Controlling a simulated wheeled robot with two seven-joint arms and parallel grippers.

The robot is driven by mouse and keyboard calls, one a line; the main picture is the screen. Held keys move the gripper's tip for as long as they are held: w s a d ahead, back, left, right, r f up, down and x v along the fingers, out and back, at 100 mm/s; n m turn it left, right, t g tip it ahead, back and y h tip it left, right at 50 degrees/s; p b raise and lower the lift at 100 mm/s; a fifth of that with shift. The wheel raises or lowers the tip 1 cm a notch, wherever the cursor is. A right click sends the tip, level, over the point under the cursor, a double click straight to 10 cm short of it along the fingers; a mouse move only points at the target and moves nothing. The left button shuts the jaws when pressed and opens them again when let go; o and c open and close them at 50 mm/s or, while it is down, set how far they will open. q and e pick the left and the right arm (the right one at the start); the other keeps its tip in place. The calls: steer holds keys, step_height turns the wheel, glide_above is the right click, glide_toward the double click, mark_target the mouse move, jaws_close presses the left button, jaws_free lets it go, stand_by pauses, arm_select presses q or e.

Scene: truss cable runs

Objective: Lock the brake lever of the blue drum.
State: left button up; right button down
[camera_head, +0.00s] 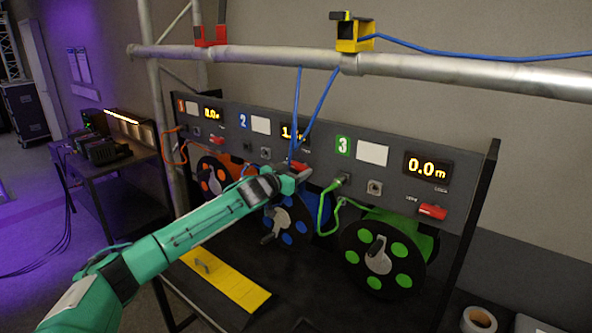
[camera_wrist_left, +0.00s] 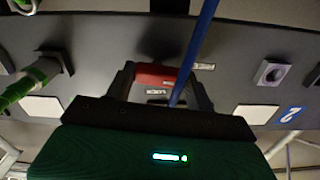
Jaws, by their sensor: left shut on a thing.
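The blue drum (camera_head: 287,222) sits under panel section 2, partly hidden behind my left arm. Its red brake lever (camera_head: 299,166) is on the panel above it, beside a display that is partly covered by blue cable. My left gripper (camera_head: 304,172) is at this lever. In the left wrist view the red lever (camera_wrist_left: 155,75) lies between the two dark fingers of the gripper (camera_wrist_left: 160,90), which are shut on it. A LOCK marking shows by the lever. The lever's exact position is hard to tell. My right gripper is out of view.
Blue cable (camera_head: 322,95) hangs from the truss pipe (camera_head: 460,72) close to my left gripper. The green drum (camera_head: 385,252) and its red lever (camera_head: 432,211) are to the right; the orange drum (camera_head: 213,176) is to the left. A yellow plate (camera_head: 230,282) lies below.

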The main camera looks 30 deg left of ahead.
arm_select(q)
steer(key=m+p, duration=0.1)
steer(key=m, duration=0.3)
steer(key=shift+r, duration=0.15)
steer(key=m+p, duration=0.1)
steer(key=m, duration=0.3)
steer(key=shift+m, duration=0.4)
steer(key=m+p, duration=0.1)
steer(key=m, duration=0.3)
steer(key=shift+d+m, duration=0.15)
steer(key=shift+m, duration=1.65)
steer(key=o, duration=1)
